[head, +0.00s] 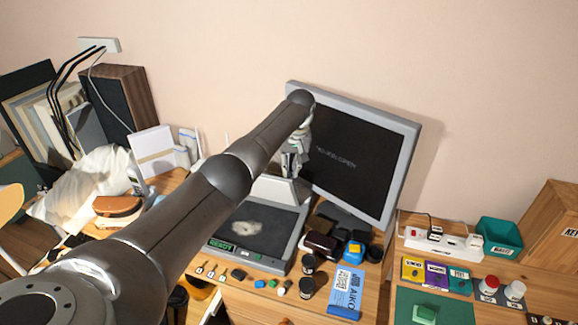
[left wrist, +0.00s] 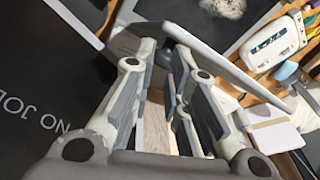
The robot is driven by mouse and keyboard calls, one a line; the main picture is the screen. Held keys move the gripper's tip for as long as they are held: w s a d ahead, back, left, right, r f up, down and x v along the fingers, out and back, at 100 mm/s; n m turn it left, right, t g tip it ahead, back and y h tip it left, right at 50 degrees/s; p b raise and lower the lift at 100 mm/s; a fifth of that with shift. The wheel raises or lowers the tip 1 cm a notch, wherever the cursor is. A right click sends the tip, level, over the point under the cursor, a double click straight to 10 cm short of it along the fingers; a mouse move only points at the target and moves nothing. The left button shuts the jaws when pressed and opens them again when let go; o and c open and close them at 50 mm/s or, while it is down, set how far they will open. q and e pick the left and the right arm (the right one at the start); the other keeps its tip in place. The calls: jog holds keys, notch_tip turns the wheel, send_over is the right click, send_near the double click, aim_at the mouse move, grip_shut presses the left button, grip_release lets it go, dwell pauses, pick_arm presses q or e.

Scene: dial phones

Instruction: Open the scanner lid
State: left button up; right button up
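The scanner (head: 290,252) stands on the desk with a green READY display on its front. Its dark glass is uncovered and a pale blotchy patch lies on it. Its light grey lid (head: 277,189) stands raised at the back; in the left wrist view the grey lid (left wrist: 214,62) crosses close beyond my fingers. My left gripper (head: 293,160) is at the lid's upper edge, in front of the monitor. In the left wrist view its fingers (left wrist: 160,85) are apart with a gap between them. Contact with the lid is unclear. My right gripper is not in view.
A monitor (head: 355,160) stands tilted close behind and right of the scanner. Dark jars (head: 307,288), a blue booklet (head: 345,290) and small items crowd the front right. A speaker (head: 118,98) and white boxes stand left. A power strip (head: 440,242) lies on the right desk.

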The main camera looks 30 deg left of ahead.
pick_arm(q)
jog(key=o, duration=0.5)
notch_tip(320, 180, down, 2)
jog(key=shift+d, duration=0.15)
jog(key=shift+o, duration=0.4)
jog(key=shift+w+f, duration=0.15)
jog(key=shift+f, duration=0.05)
jog(key=shift+w+a+f, duration=0.25)
jog(key=shift+w+a, duration=0.15)
jog(key=shift+a, duration=0.05)
jog(key=shift+d+r, duration=0.1)
jog(key=shift+r, duration=0.1)
jog(key=shift+s+d+r, duration=0.15)
jog(key=shift+r, duration=0.15)
notch_tip(320, 180, up, 12)
jog(key=d, duration=0.1)
jog(key=shift+s+d+f, duration=0.15)
jog(key=shift+s+f, duration=0.1)
jog(key=shift+s, duration=0.05)
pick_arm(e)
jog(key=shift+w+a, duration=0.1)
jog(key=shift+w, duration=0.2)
pick_arm(q)
jog(key=shift+f, duration=0.1)
